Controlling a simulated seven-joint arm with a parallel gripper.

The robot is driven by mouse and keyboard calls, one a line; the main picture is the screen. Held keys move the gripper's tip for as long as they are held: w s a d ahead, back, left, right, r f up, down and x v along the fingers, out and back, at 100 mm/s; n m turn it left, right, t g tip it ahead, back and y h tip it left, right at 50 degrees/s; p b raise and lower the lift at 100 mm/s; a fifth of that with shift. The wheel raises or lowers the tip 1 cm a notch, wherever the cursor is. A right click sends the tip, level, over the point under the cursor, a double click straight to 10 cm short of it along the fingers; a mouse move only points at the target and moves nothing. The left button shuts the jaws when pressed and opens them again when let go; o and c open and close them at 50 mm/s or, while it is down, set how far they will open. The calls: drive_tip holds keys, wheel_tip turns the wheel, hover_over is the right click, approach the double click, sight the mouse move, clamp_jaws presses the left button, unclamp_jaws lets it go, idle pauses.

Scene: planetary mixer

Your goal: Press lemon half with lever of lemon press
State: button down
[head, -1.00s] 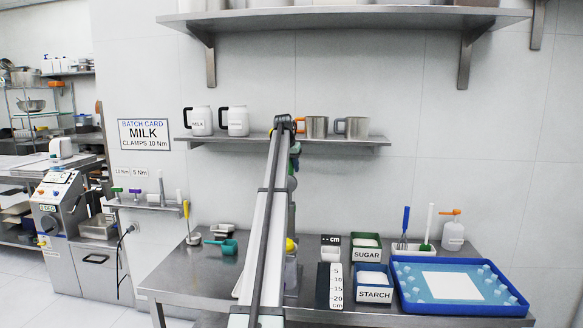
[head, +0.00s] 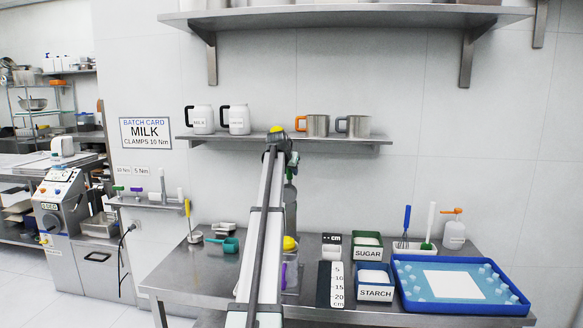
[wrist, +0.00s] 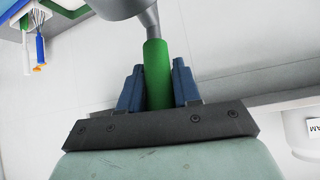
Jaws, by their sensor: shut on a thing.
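In the wrist view my gripper (wrist: 158,78) has its two blue fingers on either side of a green handle grip (wrist: 157,62) and is shut on it. The grip sits on a metal rod that runs up to a rounded grey metal body (wrist: 105,6); this looks like the lever of the lemon press. A yellow rounded thing (head: 290,243) shows just right of my arm at table height. I cannot tell whether it is the lemon half.
The steel table (head: 200,262) has a blue tray (head: 398,290), a sugar bin (head: 368,254) and a starch bin (head: 375,293) on its right. A teal scoop (head: 229,245) lies on its left. A wall shelf (head: 345,140) with mugs is behind my arm.

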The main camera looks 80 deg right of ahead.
sight(288, 194)
drive_tip(key=a+f+h, duration=0.1)
drive_tip(key=a, duration=0.1)
drive_tip(key=a+f+h, duration=0.1)
drive_tip(key=a+h, duration=0.1)
drive_tip(key=a, duration=0.1)
drive_tip(key=a+f+h, duration=0.2)
drive_tip(key=a, duration=0.1)
drive_tip(key=shift+f, duration=0.1)
drive_tip(key=shift+a+f+m+h, duration=0.3)
drive_tip(key=shift+a+f+h, duration=0.8)
drive_tip(key=shift+h, duration=0.1)
drive_tip(key=shift+a+f+h, duration=0.4)
drive_tip(key=shift+f+h, duration=0.1)
drive_tip(key=shift+f, duration=0.1)
drive_tip(key=shift+a+f+g, duration=0.1)
drive_tip(key=shift+f+g, duration=0.1)
drive_tip(key=shift+g, duration=0.1)
drive_tip(key=c, duration=0.9)
unclamp_jaws()
drive_tip(key=a, duration=0.4)
drive_tip(key=w+a, duration=0.1)
drive_tip(key=a, duration=0.8)
drive_tip(key=shift+w+a+f, duration=0.2)
drive_tip(key=shift+w+a, duration=0.05)
drive_tip(key=shift+a, duration=0.15)
